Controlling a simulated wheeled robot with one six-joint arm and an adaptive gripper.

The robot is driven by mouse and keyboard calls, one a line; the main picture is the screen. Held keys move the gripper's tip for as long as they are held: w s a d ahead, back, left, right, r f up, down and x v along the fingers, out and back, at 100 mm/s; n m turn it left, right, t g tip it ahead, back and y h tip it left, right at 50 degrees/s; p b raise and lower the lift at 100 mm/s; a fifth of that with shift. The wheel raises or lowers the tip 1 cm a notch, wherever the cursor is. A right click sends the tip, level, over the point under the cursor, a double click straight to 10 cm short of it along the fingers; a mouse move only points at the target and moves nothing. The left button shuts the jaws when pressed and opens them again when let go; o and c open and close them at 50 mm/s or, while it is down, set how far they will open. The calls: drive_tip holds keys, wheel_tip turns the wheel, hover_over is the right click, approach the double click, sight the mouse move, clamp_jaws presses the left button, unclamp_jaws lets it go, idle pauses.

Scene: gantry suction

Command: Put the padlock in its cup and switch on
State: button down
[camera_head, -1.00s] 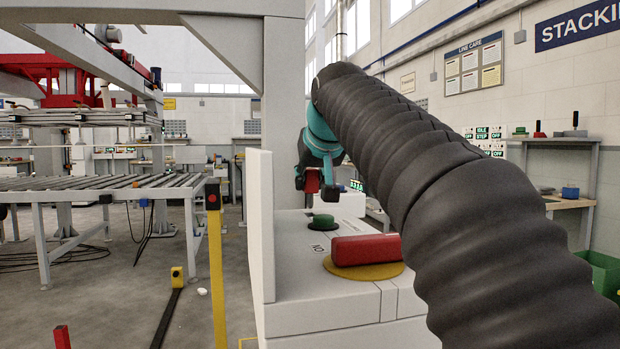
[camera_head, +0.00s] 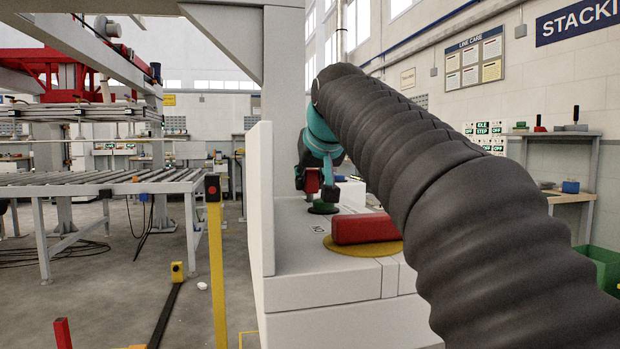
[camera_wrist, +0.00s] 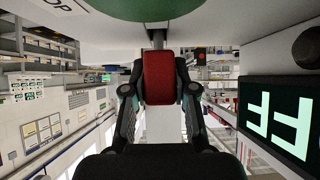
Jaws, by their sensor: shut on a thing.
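My gripper (camera_head: 318,184) is shut on the red padlock (camera_wrist: 159,78), whose body sits between the two fingers in the wrist view. Its grey shackle (camera_wrist: 157,38) points up in that picture. In the head view the padlock (camera_head: 312,182) is a small red patch, held near a green button (camera_head: 322,207) on the white console. A red switch handle (camera_head: 366,228) lies on a yellow disc (camera_head: 390,246) closer to the camera. I cannot make out the padlock's cup. A dark display (camera_wrist: 280,122) shows green letters, partly cut off.
A white upright panel (camera_head: 260,200) borders the console (camera_head: 320,290) on the left. A yellow post (camera_head: 217,270) and a roller conveyor (camera_head: 100,186) stand farther left. My dark sleeved arm hides the console's right part. A green bin (camera_head: 600,265) is at the right edge.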

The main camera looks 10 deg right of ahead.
drive_tip(key=shift+f+b, duration=0.55)
drive_tip(key=shift+f, duration=0.25)
drive_tip(key=c, duration=0.8)
unclamp_jaws()
drive_tip(key=shift+c, duration=0.2)
drive_tip(key=shift+s+r, duration=0.1)
drive_tip(key=shift+r, duration=0.05)
drive_tip(key=v, duration=1.1)
drive_tip(key=shift+s+r, duration=0.25)
drive_tip(key=shift+s, duration=0.05)
drive_tip(key=shift+c, duration=0.4)
